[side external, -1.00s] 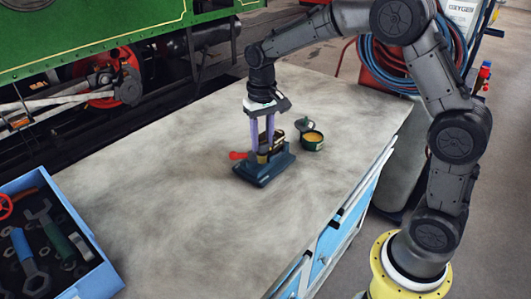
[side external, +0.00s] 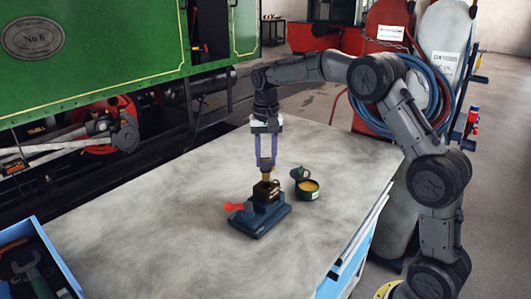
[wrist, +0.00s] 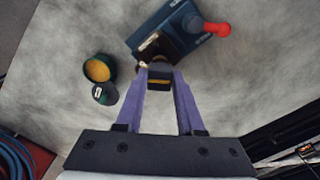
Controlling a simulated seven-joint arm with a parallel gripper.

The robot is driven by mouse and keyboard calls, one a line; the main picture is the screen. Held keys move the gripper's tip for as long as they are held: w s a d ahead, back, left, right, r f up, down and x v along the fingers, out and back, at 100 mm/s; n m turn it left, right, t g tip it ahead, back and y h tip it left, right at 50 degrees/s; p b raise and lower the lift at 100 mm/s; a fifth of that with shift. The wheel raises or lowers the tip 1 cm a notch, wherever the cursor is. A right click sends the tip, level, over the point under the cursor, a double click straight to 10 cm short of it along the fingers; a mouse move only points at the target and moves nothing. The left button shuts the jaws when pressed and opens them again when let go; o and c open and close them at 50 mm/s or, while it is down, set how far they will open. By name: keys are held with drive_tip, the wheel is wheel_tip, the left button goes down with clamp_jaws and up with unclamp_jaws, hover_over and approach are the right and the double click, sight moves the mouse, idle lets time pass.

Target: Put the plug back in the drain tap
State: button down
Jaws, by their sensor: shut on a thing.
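My gripper (side external: 266,165) has purple fingers pointing down, shut on a small brass-coloured plug (side external: 266,176). In the wrist view the plug (wrist: 159,77) shows between the fingertips (wrist: 159,72) as a dark piece with a yellow band. The dark drain tap (side external: 266,193) stands upright on a blue base (side external: 258,222) with a red handle (side external: 234,206) at its left. The plug is directly over the tap in the side view; I cannot tell whether its lower end touches it. In the wrist view the fingers and plug partly hide the tap (wrist: 152,45).
An open green tin of yellow paste (side external: 308,188) stands right of the base, its lid (side external: 299,172) beside it. A blue tool tray (side external: 40,262) is at the front left. The rest of the grey bench top (side external: 150,215) is clear.

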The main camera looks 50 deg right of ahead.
sight(266, 179)
drive_tip(key=shift+f, duration=0.4)
drive_tip(key=shift+f, duration=2.4)
idle(3.6)
drive_tip(key=shift+c, duration=1.4)
unclamp_jaws()
drive_tip(key=shift+r, duration=3.55)
